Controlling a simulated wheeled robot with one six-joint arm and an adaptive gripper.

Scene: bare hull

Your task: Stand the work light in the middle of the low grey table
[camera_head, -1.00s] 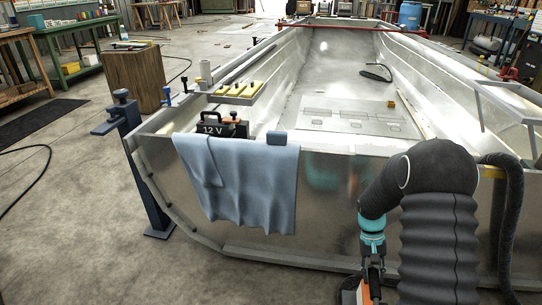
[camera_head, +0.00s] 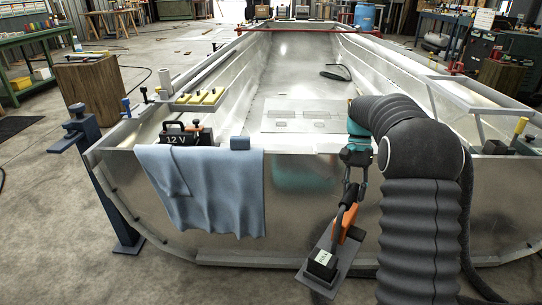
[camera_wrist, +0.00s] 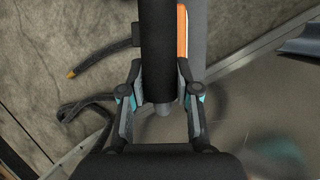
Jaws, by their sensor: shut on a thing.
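The work light (camera_head: 350,232) has a dark handle, an orange part and a flat grey panel with a small black box on it. It hangs tilted in front of the boat's near end, clear of the floor. My gripper (camera_head: 352,185) is shut on its dark handle from above. In the wrist view, the fingers (camera_wrist: 158,92) close on both sides of the dark bar (camera_wrist: 157,45), with an orange strip (camera_wrist: 182,40) beside it. I cannot make out a low grey table in either view.
The open metal hull (camera_head: 310,185) fills the middle. A blue cloth (camera_head: 205,190) hangs over its near edge, beside a 12 V battery (camera_head: 185,134). A dark blue stand (camera_head: 110,190) is at the left corner. Floor at the lower left is clear.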

